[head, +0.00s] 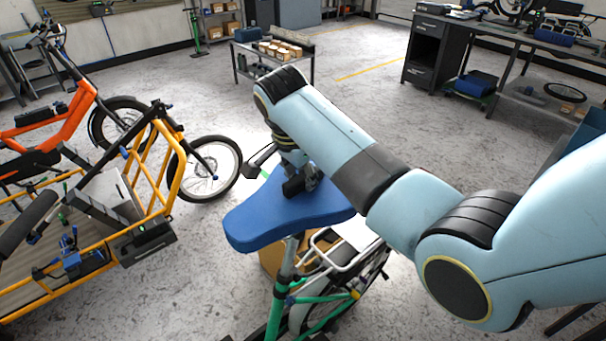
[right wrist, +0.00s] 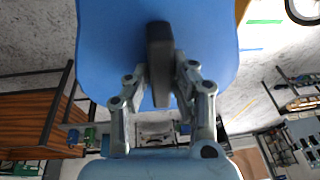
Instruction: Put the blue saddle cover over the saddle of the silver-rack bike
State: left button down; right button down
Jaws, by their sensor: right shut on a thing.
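The silver-rack bike has a green frame (head: 277,312) and a silver rack (head: 350,248). Its seat post (head: 288,258) rises directly under the cover. The saddle is hidden by the cover; I cannot tell whether the cover is fully seated. My left gripper is not in view.
A yellow-framed cargo bike (head: 168,172) and an orange bike (head: 60,135) stand at the left. A cardboard box (head: 270,262) is behind the green bike. A small cart (head: 275,62) and a workbench (head: 520,45) stand farther back. Open floor lies between.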

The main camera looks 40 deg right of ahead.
jog(key=shift+f+b, duration=0.35)
jog(key=shift+f, duration=0.55)
jog(key=c, duration=1.1)
grip_release()
jog(key=shift+o, duration=0.2)
